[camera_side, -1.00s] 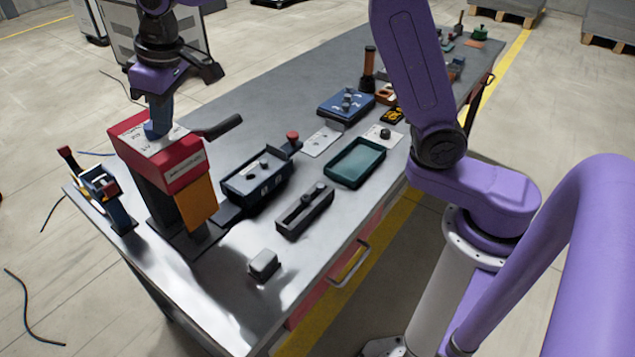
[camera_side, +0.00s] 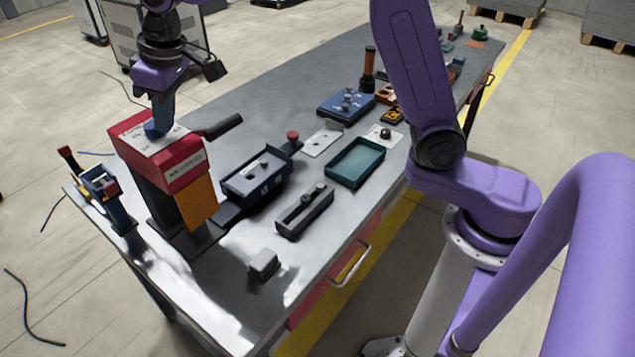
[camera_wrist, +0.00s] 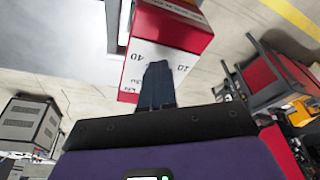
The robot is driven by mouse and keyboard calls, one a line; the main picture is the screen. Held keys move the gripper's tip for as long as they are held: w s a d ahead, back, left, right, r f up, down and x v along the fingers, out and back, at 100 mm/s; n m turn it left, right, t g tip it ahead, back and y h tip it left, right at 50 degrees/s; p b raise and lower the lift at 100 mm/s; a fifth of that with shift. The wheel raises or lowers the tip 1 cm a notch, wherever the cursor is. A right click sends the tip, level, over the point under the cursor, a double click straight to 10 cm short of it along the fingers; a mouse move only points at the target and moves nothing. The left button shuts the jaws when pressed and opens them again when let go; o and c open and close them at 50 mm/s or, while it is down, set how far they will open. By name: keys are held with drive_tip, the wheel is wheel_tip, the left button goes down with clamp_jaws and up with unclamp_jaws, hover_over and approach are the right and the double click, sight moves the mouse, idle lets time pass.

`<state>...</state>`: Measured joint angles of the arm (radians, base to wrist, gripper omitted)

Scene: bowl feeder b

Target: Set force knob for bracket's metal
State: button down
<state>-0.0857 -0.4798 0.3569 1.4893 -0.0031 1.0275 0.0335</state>
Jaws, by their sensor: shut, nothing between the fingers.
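The red press head (camera_side: 185,172) stands at the near left end of the bench, with a white numbered dial face (camera_side: 168,138) on top. My gripper (camera_side: 155,132) points down onto that face, its dark blue fingers together. A brighter blue piece shows at the fingertips; I cannot tell whether it is the knob or the finger ends. In the wrist view, the closed fingers (camera_wrist: 157,68) lie over the white face (camera_wrist: 178,58), with 40 on their left and 10 on their right. The knob's pointer is hidden. I cannot pick out the bracket with certainty.
A black lever (camera_side: 222,126) sticks out right of the press head, and an orange plate (camera_side: 197,203) hangs in front. A dark fixture (camera_side: 257,180), a grey block (camera_side: 263,263), a green tray (camera_side: 355,163) and a blue dial box (camera_side: 346,105) sit on the bench.

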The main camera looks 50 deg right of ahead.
sight(178, 129)
drive_tip(key=shift+w+d+f, duration=0.25)
drive_tip(key=shift+d, duration=0.35)
drive_tip(key=shift+w+d+f, duration=0.25)
drive_tip(key=shift+d, duration=0.3)
drive_tip(key=shift+w, duration=0.15)
drive_tip(key=shift+d, duration=0.2)
drive_tip(key=shift+s+d, duration=0.15)
drive_tip(key=shift+s, duration=0.1)
wheel_tip(178, 129, up, 6)
drive_tip(key=shift+a+r, duration=0.15)
drive_tip(key=shift+a, duration=0.2)
drive_tip(key=shift+s, duration=0.1)
